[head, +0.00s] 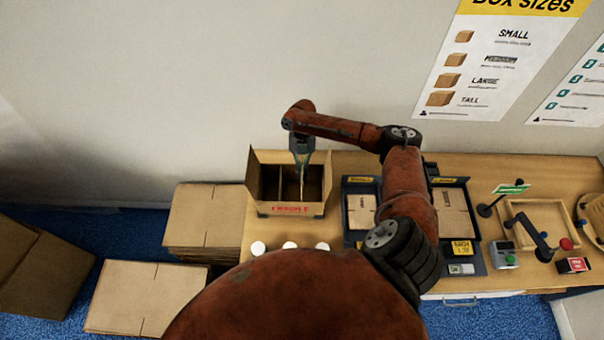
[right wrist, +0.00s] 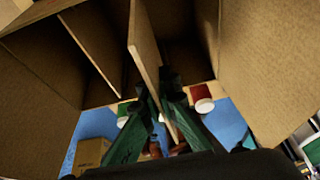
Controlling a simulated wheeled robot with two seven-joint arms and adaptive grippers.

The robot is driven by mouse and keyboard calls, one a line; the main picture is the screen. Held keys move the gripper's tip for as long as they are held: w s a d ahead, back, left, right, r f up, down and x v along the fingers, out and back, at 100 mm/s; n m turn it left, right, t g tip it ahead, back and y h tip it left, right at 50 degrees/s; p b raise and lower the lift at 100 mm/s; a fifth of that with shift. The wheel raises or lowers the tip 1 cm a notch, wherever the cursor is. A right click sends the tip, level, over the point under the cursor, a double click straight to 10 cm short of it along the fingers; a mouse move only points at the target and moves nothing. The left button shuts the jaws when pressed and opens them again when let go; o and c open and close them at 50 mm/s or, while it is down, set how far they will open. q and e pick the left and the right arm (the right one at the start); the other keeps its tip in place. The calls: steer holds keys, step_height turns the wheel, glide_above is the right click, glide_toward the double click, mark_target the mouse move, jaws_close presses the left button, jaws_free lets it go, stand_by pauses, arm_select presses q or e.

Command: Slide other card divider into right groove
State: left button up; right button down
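An open brown carton (head: 265,208) with a red FRAGILE print stands on the bench, flaps spread. One card divider (head: 281,184) stands upright inside it, left of the middle. In the right wrist view this divider (right wrist: 92,45) shows left of the other one. My right gripper (head: 301,172) points down into the carton's right part. In the right wrist view its fingers (right wrist: 160,92) are closed on either side of the other card divider (right wrist: 146,45), which stands upright within the carton. The divider's lower edge and the right groove are not clearly visible. My left gripper is not in view.
Flat carton stacks (head: 203,218) lie left of the bench. Black trays (head: 359,184) with folded cartons stand right of the open carton. White round discs (head: 290,245) lie in front of it. A wooden frame (head: 540,216) is farther right. The wall is close behind.

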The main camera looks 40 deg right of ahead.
step_height(320, 180, down, 2)
steer(key=shift+f+b, duration=0.15)
steer(key=shift+b, duration=0.6)
steer(key=shift+f+b, duration=2.25)
steer(key=shift+f, duration=1.3)
steer(key=c, duration=2.1)
jaws_free()
steer(key=v, duration=1.2)
steer(key=shift+d, duration=0.1)
steer(key=shift+f, duration=0.1)
